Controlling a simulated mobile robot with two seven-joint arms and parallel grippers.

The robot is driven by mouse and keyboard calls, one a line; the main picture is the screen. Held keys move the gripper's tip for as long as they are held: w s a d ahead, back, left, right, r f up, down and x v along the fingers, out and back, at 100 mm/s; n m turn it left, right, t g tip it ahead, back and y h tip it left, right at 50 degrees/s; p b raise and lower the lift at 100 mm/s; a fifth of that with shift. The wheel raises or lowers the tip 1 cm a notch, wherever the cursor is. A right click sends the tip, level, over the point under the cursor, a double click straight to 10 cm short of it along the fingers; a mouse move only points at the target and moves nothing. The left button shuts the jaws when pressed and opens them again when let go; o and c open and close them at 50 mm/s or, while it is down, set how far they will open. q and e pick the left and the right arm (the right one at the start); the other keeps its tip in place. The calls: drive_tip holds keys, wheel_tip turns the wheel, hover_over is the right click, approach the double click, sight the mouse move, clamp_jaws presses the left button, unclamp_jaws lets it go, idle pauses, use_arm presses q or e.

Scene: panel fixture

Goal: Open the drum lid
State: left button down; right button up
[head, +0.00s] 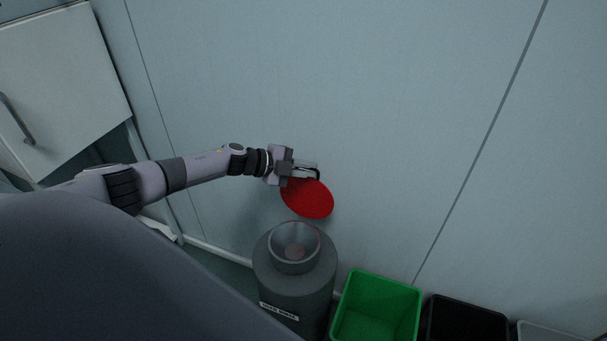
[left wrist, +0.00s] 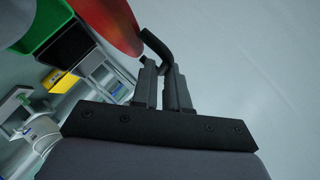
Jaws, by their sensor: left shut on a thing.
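The drum (head: 294,280) is a grey cylinder with a label on its front and a funnel-shaped mouth (head: 295,243) on top. The inside of the mouth shows. The round red lid (head: 309,200) stands clear of the mouth, behind it and near the wall. My left gripper (head: 304,171) is at the lid's upper edge, shut on the dark lid handle (head: 317,173). In the left wrist view the red lid (left wrist: 112,20) is at the top, and the bent dark handle (left wrist: 156,42) runs between the fingers (left wrist: 161,72). My right gripper is not in view.
A green bin (head: 378,306) stands right of the drum, with a black bin (head: 465,320) and a grey bin (head: 552,332) further right. A pale panelled wall (head: 420,110) is behind. A white cabinet door (head: 60,85) with a handle is at the upper left.

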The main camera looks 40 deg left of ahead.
use_arm(q)
drive_tip(key=shift+w+d+f, duration=0.2)
drive_tip(key=shift+w+f, duration=0.1)
drive_tip(key=shift+f, duration=0.35)
drive_tip(key=c, duration=1.3)
unclamp_jaws()
drive_tip(key=shift+o, duration=0.2)
drive_tip(key=shift+d, duration=0.1)
drive_tip(key=v, duration=0.7)
drive_tip(key=shift+w+a+r+p, duration=0.15)
drive_tip(key=shift+a+r+p, duration=0.2)
drive_tip(key=shift+r+p, duration=0.05)
